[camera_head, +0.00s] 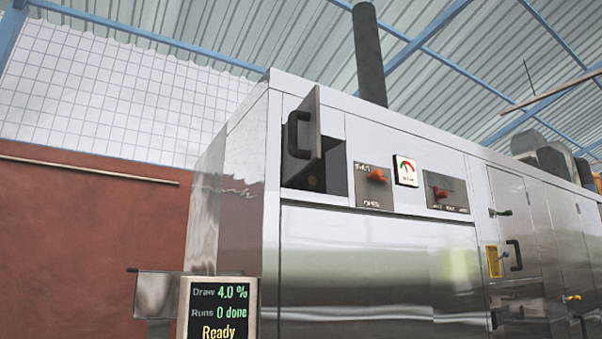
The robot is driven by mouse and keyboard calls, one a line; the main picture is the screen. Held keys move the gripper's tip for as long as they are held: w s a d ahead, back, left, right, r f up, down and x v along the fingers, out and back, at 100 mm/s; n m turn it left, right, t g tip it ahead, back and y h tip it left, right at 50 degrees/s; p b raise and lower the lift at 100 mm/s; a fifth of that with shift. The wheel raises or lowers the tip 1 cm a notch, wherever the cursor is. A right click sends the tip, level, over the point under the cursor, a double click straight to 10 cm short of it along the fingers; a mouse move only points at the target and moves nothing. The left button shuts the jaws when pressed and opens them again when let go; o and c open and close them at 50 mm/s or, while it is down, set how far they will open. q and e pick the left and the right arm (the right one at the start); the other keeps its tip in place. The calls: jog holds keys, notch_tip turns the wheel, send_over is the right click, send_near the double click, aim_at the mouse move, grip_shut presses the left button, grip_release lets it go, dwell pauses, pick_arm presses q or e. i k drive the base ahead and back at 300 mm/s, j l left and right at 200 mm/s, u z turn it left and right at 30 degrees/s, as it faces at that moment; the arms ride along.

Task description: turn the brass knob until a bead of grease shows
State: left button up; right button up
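A small dull brass-coloured round thing (312,182) shows inside the dark opening at the machine's upper left; it may be the brass knob, but it is too small and shaded to be sure. The hatch door (312,125) with a black handle stands open above and in front of this opening and hides part of it. No bead of grease can be made out. Neither of my grippers is in view.
The steel machine (375,262) fills the middle and right. A display (218,310) at lower left reads Draw 4.0 %, Runs 0 done, Ready.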

aim_at(311, 181)
jog(key=i+l+u, duration=0.1)
jog(key=l, duration=0.45)
jog(key=i+l, duration=0.2)
jog(key=l, duration=0.3)
jog(key=i+l+u, duration=0.15)
jog(key=l, duration=0.4)
jog(key=i+l, duration=0.1)
jog(key=l, duration=0.45)
jog(key=i+l+u, duration=0.15)
jog(key=l, duration=1)
jog(key=i+u, duration=0.05)
